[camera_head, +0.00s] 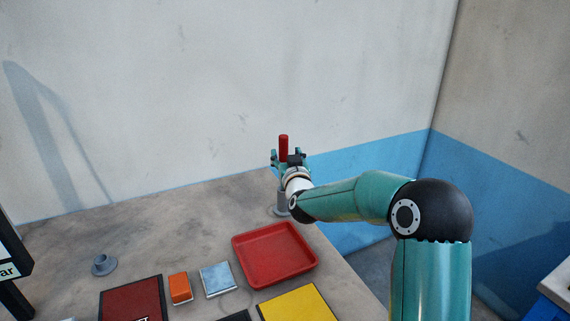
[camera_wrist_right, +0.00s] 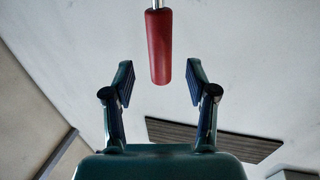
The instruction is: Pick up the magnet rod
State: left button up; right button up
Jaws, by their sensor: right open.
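The magnet rod has a red handle (camera_head: 284,146) that stands upright at the far edge of the table in the head view. In the right wrist view its red handle (camera_wrist_right: 160,48) shows with a thin metal shaft beyond it. My right gripper (camera_head: 287,158) is open beside the handle. In the right wrist view its two fingers (camera_wrist_right: 159,78) are spread to either side of the handle's line, touching nothing. The handle lies mostly past the fingertips there. A grey stand (camera_head: 281,205) is below, partly hidden by my arm. My left gripper is not in view.
A red tray (camera_head: 273,281) lies in front of the stand. Nearby are a yellow mat (camera_head: 298,304), a dark red mat (camera_head: 131,298), an orange block (camera_head: 180,288), a pale blue square (camera_head: 217,279) and a small grey holder (camera_head: 104,265). The table's back left is clear.

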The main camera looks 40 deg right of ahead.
aim_at(284, 149)
jog(key=p+x, duration=0.2)
jog(key=x, duration=0.2)
jog(key=shift+r, duration=0.1)
jog(key=shift+w+d, duration=0.25)
jog(key=shift+w, duration=0.25)
grip_shut()
